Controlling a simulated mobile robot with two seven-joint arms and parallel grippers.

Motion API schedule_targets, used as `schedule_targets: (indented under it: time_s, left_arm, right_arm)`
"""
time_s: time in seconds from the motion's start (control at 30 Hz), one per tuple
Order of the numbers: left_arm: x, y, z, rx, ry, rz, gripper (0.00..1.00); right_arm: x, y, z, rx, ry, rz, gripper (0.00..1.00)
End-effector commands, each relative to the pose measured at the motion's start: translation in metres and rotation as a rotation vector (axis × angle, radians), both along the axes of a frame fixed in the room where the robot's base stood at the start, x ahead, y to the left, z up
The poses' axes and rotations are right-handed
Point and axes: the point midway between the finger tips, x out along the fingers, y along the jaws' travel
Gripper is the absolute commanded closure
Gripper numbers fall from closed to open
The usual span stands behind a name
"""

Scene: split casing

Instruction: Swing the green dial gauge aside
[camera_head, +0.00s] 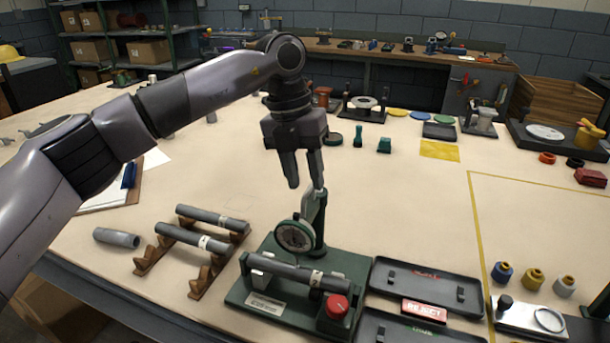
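The green dial gauge (296,236) has a round pale face and hangs from a green post (319,222) on a green base fixture (248,289). Its face sits above a grey numbered tube (285,270) that lies across the fixture. A red knob (337,306) is at the fixture's front right. My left gripper (304,184) points down just above the post and gauge, its two fingers apart with nothing seen between them. The right fingertip overlaps the top of the post in the picture; I cannot tell whether they touch. My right gripper is not in view.
Left of the fixture, a wooden rack (150,258) holds two grey tubes, and a loose grey tube (116,237) lies beside it. Black trays (461,291) with a red REJECT label (424,310) adjoin on the right. The tabletop beyond the trays (410,205) is clear.

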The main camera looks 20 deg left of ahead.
Motion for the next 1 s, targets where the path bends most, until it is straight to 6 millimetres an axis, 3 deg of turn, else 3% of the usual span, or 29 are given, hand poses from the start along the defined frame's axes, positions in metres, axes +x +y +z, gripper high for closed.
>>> schedule_targets:
  time_s: [0.37, 0.5, 1.0]
  left_arm:
    - [-0.0001, -0.0019, -0.0093, -0.001, -0.001, 0.0, 0.64]
    - [-0.0001, -0.002, -0.0091, -0.001, -0.001, 0.0, 1.0]
    - [-0.0001, -0.002, -0.0085, -0.002, -0.001, 0.0, 1.0]
  right_arm:
    - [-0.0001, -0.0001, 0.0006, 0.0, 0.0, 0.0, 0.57]
    - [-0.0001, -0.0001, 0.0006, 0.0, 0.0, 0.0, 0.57]
    - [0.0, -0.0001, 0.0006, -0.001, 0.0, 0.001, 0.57]
